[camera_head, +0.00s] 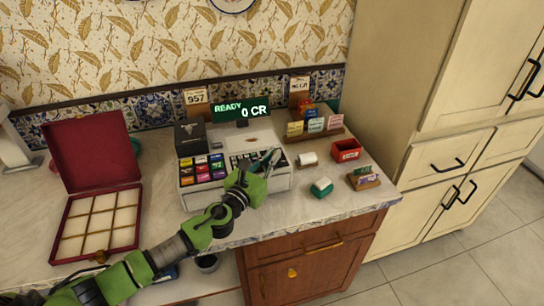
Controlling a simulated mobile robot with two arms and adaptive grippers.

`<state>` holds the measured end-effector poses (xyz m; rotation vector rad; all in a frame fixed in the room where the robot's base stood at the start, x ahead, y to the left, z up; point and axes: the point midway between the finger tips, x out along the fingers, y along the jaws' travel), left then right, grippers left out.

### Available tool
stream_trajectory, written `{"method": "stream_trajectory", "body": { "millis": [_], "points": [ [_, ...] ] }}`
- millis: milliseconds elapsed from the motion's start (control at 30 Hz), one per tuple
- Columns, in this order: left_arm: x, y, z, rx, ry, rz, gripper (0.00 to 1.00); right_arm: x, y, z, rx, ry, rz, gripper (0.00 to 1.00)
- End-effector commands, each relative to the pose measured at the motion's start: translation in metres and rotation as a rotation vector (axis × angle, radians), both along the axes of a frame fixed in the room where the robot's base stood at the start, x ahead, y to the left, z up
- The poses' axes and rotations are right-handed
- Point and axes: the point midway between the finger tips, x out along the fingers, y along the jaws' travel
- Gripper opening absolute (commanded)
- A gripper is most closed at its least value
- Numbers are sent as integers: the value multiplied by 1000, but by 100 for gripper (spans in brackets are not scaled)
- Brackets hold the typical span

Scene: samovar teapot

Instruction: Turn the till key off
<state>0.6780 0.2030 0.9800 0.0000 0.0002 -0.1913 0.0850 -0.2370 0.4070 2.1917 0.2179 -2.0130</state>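The till (187,200) is a pale cash register on the counter, with a block of coloured keys (203,168) on its left and dark keys to the right. Its green display (241,111) reads READY and 0 CR. My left gripper (270,159) reaches over the right part of the till's keyboard, its fingers pointing up and right. The fingers are too small to tell whether they are open or shut. I cannot make out the till key; my gripper covers part of the keyboard. My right gripper is not in view.
An open red box (137,204) with cream compartments stands left of the till. A black box (191,136) stands behind it. To the right are a white roll (308,159), a green-and-white item (321,187), a red tray (346,150) and a card holder (363,179).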

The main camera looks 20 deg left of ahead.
Motion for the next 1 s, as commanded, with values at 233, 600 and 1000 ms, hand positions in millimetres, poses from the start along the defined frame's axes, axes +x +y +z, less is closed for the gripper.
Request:
{"method": "stream_trajectory", "body": {
  "millis": [233, 600, 1000],
  "points": [
    [0, -1, 1, -2, 1, 32, 0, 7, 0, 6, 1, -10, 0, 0],
    [-1, -7, 2, -7, 3, 267, 0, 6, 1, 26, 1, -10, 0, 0],
    [2, -12, -2, -5, 1, 595, 0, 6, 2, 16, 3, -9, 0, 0]
  ]
}}
